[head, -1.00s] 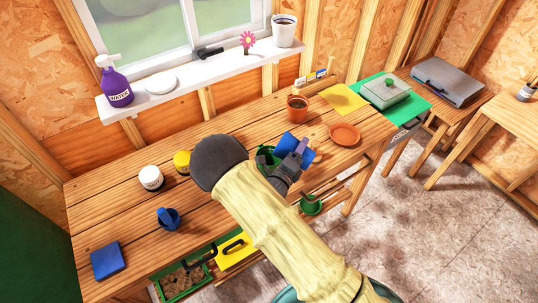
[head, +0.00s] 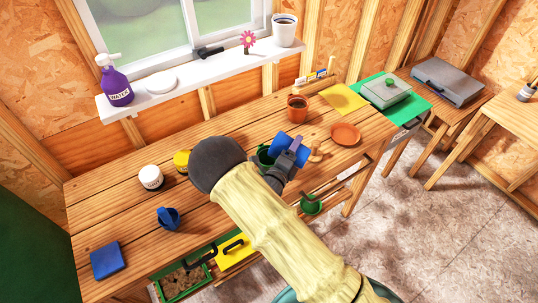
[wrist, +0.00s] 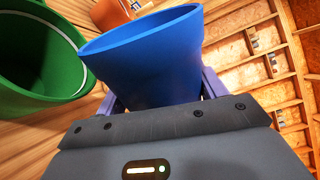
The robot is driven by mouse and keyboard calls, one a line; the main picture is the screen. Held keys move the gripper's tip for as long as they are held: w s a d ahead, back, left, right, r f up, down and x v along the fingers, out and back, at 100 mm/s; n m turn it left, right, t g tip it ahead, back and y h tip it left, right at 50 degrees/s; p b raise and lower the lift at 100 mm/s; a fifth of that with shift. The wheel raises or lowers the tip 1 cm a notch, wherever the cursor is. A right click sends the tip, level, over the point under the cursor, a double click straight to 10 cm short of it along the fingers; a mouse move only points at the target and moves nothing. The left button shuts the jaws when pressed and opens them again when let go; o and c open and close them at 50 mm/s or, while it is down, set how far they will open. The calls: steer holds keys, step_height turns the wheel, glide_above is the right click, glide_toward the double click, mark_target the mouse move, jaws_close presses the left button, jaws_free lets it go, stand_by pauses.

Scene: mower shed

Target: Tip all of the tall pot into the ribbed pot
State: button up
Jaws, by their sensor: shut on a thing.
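My gripper (head: 293,153) is shut on a blue pot (head: 287,143), which is tall and smooth-sided. In the wrist view the blue pot (wrist: 145,60) sits between the two fingers, its rim slanting; its inside is hidden. A green pot (head: 264,157) stands on the bench just left of the blue pot, partly behind my gripper. In the wrist view the green pot (wrist: 35,60) is close beside it, apart from it, with a pale line near its rim. A terracotta pot (head: 297,109) stands behind them. I cannot make out ribs on either pot.
A terracotta saucer (head: 345,134) and a small tan thing (head: 317,154) lie to the right on the bench (head: 120,205). A yellow sheet (head: 345,98) lies behind.

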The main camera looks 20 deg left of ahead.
mark_target(286, 140)
steer(key=shift+w+a+r+n+p, duration=0.1)
steer(key=shift+a+r+n+p, duration=0.3)
steer(key=shift+n+p, duration=0.55)
steer(key=shift+a+r+n+p, duration=0.15)
steer(key=shift+r+n+p, duration=0.4)
steer(key=shift+n+p, duration=0.35)
stand_by(1.1)
steer(key=shift+w+a+r+n+p, duration=0.1)
steer(key=shift+a+r+n+p, duration=0.3)
steer(key=shift+n+p, duration=0.35)
steer(key=shift+w+a+r+n+p, duration=0.1)
steer(key=shift+a+r+n+p, duration=0.25)
steer(key=shift+n+p, duration=0.35)
stand_by(1.9)
steer(key=shift+f, duration=0.1)
steer(key=shift+s+d+f+m+b, duration=0.1)
steer(key=shift+d+f+m+b, duration=0.55)
steer(key=shift+m+b, duration=0.45)
steer(key=shift+d+f+m+b, duration=0.35)
steer(key=shift+f+m+b, duration=0.3)
steer(key=shift+m+b, duration=0.45)
steer(key=shift+s+d+m+b, duration=0.1)
steer(key=shift+d+m+b, duration=0.05)
steer(key=shift+m+b, duration=0.2)
steer(key=shift+r, duration=0.2)
